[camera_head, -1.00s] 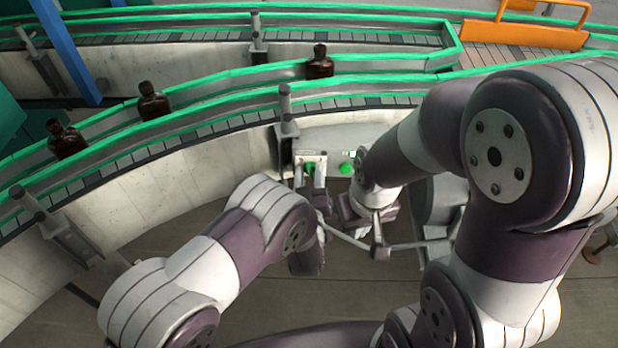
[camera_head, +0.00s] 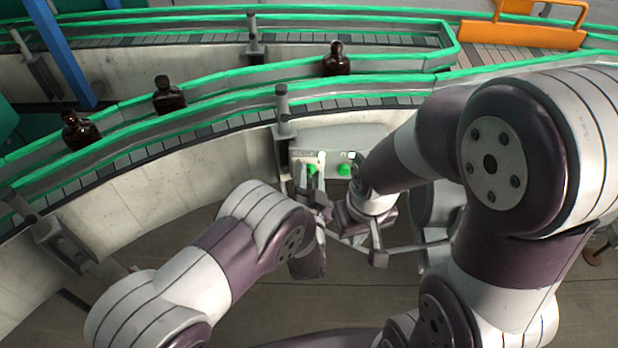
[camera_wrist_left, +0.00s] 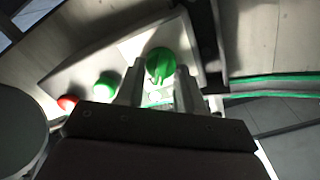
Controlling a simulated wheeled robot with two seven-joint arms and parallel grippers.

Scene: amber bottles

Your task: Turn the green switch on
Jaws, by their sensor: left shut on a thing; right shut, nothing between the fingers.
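The green switch (camera_head: 312,169) is a round green knob with a raised grip on the pale control box (camera_head: 350,139). It also shows in the left wrist view (camera_wrist_left: 160,66). My left gripper (camera_head: 313,178) is at the box with one finger on each side of the knob, shut on it.
In the left wrist view a red button (camera_wrist_left: 67,103) is beyond the green button (camera_wrist_left: 106,84). A curved conveyor (camera_head: 230,118) with green rails runs behind the box. Amber bottles (camera_head: 336,60) stand on it. My right forearm closely passes the box's right side.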

